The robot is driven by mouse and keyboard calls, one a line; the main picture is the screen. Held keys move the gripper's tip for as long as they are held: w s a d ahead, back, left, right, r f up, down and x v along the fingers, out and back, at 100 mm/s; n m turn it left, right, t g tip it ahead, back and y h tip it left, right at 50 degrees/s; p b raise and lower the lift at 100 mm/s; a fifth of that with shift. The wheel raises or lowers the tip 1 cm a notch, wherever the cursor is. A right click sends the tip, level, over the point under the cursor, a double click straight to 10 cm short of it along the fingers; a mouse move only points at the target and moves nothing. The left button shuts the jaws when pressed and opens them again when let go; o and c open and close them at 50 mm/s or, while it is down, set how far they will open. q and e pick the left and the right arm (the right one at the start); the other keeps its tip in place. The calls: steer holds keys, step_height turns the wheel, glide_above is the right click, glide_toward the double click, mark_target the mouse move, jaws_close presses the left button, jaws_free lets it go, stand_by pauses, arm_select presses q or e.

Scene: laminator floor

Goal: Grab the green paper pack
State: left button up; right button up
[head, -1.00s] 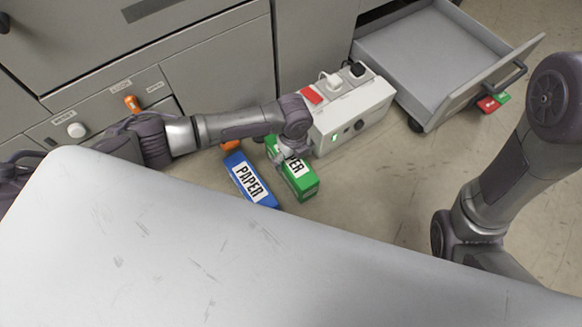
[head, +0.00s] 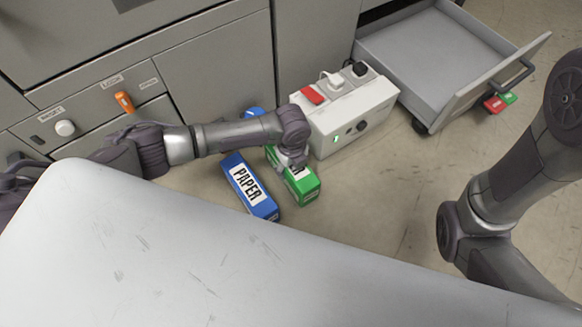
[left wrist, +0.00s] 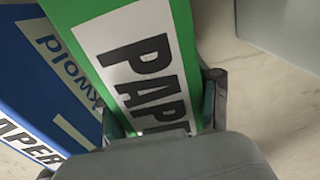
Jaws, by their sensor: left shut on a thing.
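The green paper pack (head: 304,188) lies on the floor with a white PAPER label, partly hidden under my left gripper (head: 291,165). In the left wrist view the green paper pack (left wrist: 90,12) runs between the two fingers of my left gripper (left wrist: 165,105), which is shut on it. A blue paper pack (head: 262,206) lies just left of the green one; the blue pack (left wrist: 25,70) also shows in the left wrist view. My right arm is at the right edge; its gripper is out of view.
A white power box (head: 345,118) with plugs and a red switch stands right behind the green pack. An open grey drawer (head: 425,60) juts out at the upper right. Grey cabinets line the back. A pale flat surface (head: 150,250) fills the lower left.

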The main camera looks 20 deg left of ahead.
arm_select(q)
steer(key=c, duration=0.5)
jaws_close()
steer(key=shift+r, duration=0.15)
